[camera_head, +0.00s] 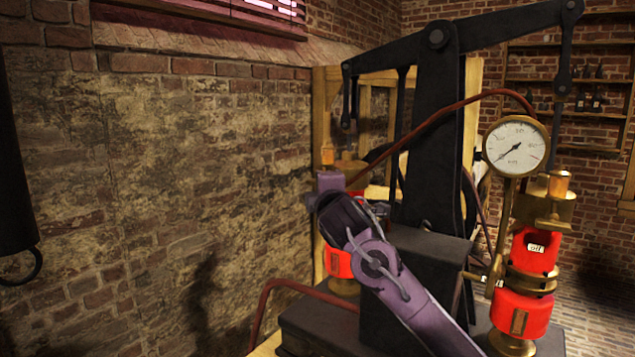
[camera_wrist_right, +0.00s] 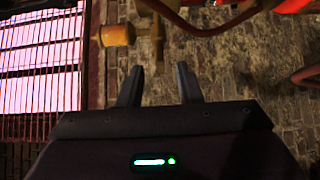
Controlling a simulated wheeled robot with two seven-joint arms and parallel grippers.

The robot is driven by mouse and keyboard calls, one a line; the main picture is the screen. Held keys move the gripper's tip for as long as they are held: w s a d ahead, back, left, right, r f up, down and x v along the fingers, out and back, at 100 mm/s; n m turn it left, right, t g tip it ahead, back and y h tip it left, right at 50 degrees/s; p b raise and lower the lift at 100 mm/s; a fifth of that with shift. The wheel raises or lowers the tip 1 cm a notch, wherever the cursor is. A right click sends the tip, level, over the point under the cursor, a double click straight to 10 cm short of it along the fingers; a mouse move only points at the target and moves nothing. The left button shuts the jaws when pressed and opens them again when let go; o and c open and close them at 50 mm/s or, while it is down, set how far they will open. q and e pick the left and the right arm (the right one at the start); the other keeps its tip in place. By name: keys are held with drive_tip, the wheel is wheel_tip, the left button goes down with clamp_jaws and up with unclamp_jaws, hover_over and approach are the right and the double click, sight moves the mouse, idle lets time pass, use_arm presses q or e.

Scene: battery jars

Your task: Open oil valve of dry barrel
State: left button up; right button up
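Two red barrels with brass fittings stand on the pump machine. The right barrel (camera_head: 522,312) has small white labels, a brass top fitting (camera_head: 545,206) and a round gauge (camera_head: 515,146). The left barrel (camera_head: 339,263) is partly hidden behind my right arm. I cannot tell which barrel is dry. My right wrist is beside the left barrel's upper part; its fingertips cannot be made out in the head view. In the right wrist view my right gripper (camera_wrist_right: 158,86) is open and empty. A brass fitting with a round end (camera_wrist_right: 117,35) lies beyond the fingers, apart from them.
The black pump frame (camera_head: 432,130) and its rocker beam rise beside my right arm. A red hose (camera_head: 440,121) arches across it, and a red hose (camera_wrist_right: 195,27) crosses the top of the wrist view. A brick wall (camera_head: 180,170) is on the left, with open room before it.

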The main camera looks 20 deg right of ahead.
drive_tip(key=shift+w+d+p, duration=0.15)
drive_tip(key=shift+w+p, duration=0.2)
drive_tip(key=shift+w, duration=1)
drive_tip(key=shift+w+d+p, duration=0.15)
drive_tip(key=shift+w+p, duration=0.2)
drive_tip(key=shift+w, duration=0.95)
clamp_jaws()
